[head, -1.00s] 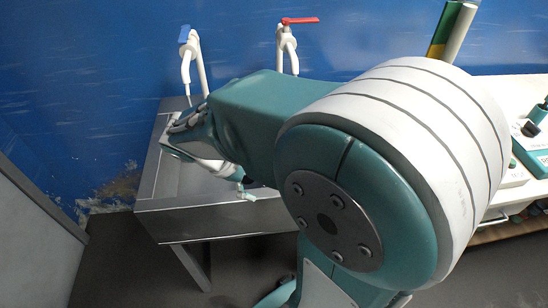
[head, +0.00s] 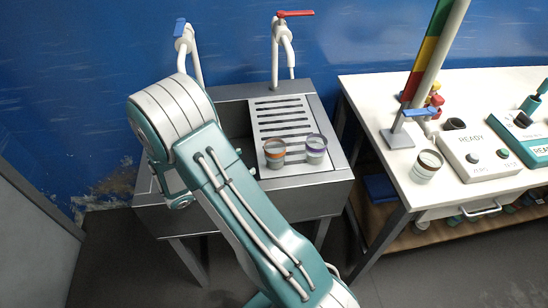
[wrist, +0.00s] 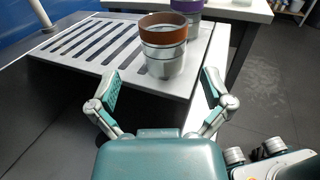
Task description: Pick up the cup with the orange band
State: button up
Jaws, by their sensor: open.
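The cup with the orange band (head: 274,152) stands upright on the slatted drainboard of the sink. In the wrist view this cup (wrist: 163,45) is ahead of my gripper, roughly centred, with the orange-brown band at its rim. My gripper (wrist: 158,88) is open and empty, its two fingers spread on either side below the cup in the picture, apart from it. In the head view my gripper is mostly hidden behind my arm. A cup with a purple band (head: 316,150) stands just right of the orange-banded one; it shows partly behind it in the wrist view (wrist: 188,8).
The drainboard (head: 283,106) adjoins the sink basin (head: 238,122). Two taps, blue-handled (head: 181,28) and red-handled (head: 295,13), rise behind. At right, a white table (head: 372,92) holds another cup (head: 427,166), a coloured column (head: 432,50) and a device marked READY (head: 478,150).

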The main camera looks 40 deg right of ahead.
aim_at(267, 151)
jog(key=d, duration=0.4)
jog(key=shift+s, duration=0.35)
jog(key=shift+s+d+r, duration=0.1)
jog(key=shift+s+d, duration=0.1)
jog(key=shift+d, duration=0.7)
jog(key=shift+s+d+r, duration=0.15)
jog(key=shift+d, duration=0.7)
jog(key=shift+s+d+r, duration=0.1)
jog(key=shift+s+d, duration=0.1)
jog(key=shift+d, duration=0.7)
jog(key=c, duration=1.1)
